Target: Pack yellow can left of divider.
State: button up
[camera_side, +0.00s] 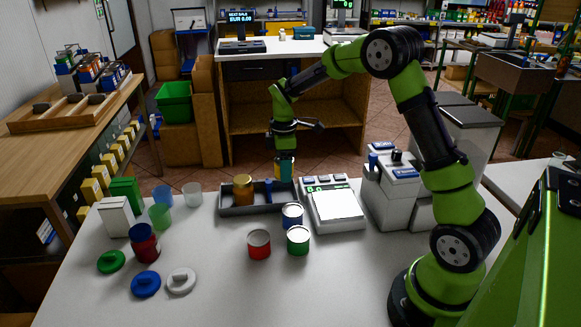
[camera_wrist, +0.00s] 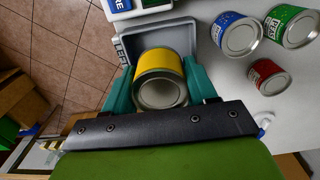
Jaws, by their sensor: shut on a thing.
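My gripper (camera_side: 285,172) has its teal fingers shut on a yellow can (camera_wrist: 160,75), with one finger on each side. In the side view the can is mostly hidden by the fingers. A grey tray (camera_side: 229,211) lies below, and the can is at or just above its far side. An amber can (camera_side: 243,190) stands in the tray's other part, left of the divider in the side view.
Blue (camera_side: 292,216), red (camera_side: 259,244) and green (camera_side: 298,240) cans stand in front of the tray. A scale (camera_side: 333,205) stands close on its right. The front middle is clear.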

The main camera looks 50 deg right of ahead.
aim_at(285, 198)
jog(key=shift+f, duration=3.3)
jog(key=shift+f, duration=0.45)
jog(key=o, duration=1.4)
jog(key=shift+o, duration=0.2)
jog(key=shift+r, duration=4.05)
jog(key=shift+m, duration=0.4)
jog(key=m, duration=0.1)
jog(key=s+a+m, duration=0.1)
jog(key=shift+s+f+m, duration=0.3)
jog(key=s+a+r+m+t+y, duration=0.1)
jog(key=s+a+r+m+t, duration=0.2)
jog(key=s, duration=0.7)
jog(key=s+a+r+m+t+y, duration=0.1)
jog(key=s+a+r+m+t, duration=0.3)
jog(key=s+a+r, duration=0.6)
notch_tip(285, 198, up, 3)
jog(key=a+m, duration=0.1)
jog(key=m, duration=0.1)
jog(key=shift+m, duration=0.4)
